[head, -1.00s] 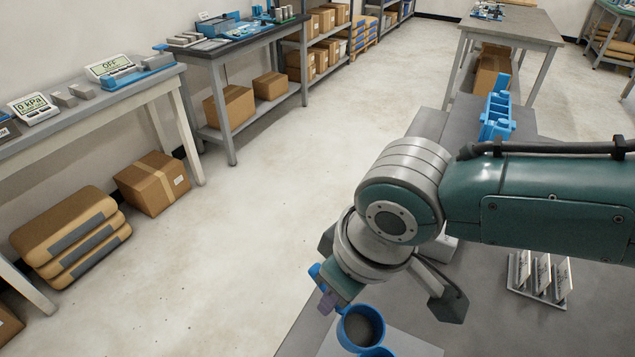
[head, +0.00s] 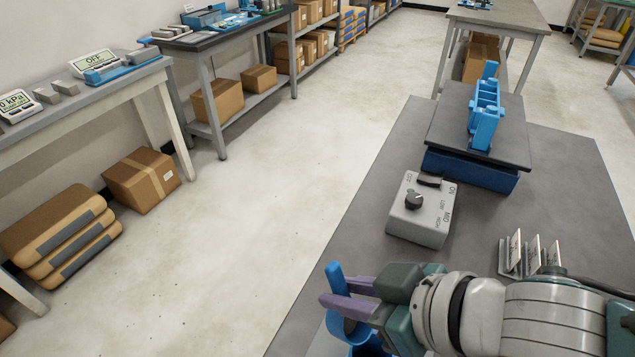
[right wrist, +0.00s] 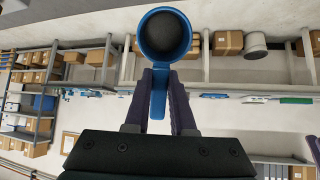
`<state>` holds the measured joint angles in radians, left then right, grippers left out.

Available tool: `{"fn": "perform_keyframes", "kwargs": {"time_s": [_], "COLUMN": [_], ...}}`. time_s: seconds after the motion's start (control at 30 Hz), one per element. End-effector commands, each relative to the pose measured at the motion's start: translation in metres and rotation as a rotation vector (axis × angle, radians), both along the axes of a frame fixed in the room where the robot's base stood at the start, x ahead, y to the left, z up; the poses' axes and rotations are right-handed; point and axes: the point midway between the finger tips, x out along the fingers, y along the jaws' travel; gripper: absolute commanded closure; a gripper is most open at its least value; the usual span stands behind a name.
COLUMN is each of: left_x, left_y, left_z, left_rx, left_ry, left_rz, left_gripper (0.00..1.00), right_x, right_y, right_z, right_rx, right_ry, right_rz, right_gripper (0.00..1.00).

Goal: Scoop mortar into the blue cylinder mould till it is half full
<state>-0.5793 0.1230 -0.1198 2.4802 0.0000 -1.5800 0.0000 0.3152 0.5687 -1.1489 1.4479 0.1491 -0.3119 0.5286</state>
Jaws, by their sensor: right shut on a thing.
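My right gripper (head: 337,292) comes in from the right in the head view, its purple fingers shut on the upright handle of a blue scoop (head: 336,271). In the right wrist view the scoop's round cup (right wrist: 165,34) sits beyond the fingertips, with grey matter inside; how full it is I cannot tell. In the head view a blue rim shows just under the fingers, partly hidden by them. More blue (head: 371,347), perhaps the cylinder mould, shows below at the bottom edge; its inside is hidden. My left gripper is out of view.
A grey control box with a knob (head: 420,210) stands on the dark bench (head: 385,165). Behind it, a blue three-part mould (head: 485,108) stands on a raised plate (head: 450,135). Upright labelled cards (head: 530,255) stand near my right arm. Bare bench lies left of the control box.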

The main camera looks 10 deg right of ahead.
Motion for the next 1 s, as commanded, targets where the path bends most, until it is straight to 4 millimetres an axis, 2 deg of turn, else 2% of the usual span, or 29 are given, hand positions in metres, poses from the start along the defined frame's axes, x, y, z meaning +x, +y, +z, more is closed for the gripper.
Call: {"fn": "perform_keyframes", "kwargs": {"time_s": [1.0], "left_x": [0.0], "left_y": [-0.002], "left_z": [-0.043], "left_rx": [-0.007], "left_ry": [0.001], "left_rz": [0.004], "left_gripper": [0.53], "right_x": [-0.01], "right_y": [-0.008], "right_z": [-0.001], "right_rx": [0.136], "right_ry": [-0.155], "right_rz": [0.0], "right_gripper": [1.0]}}
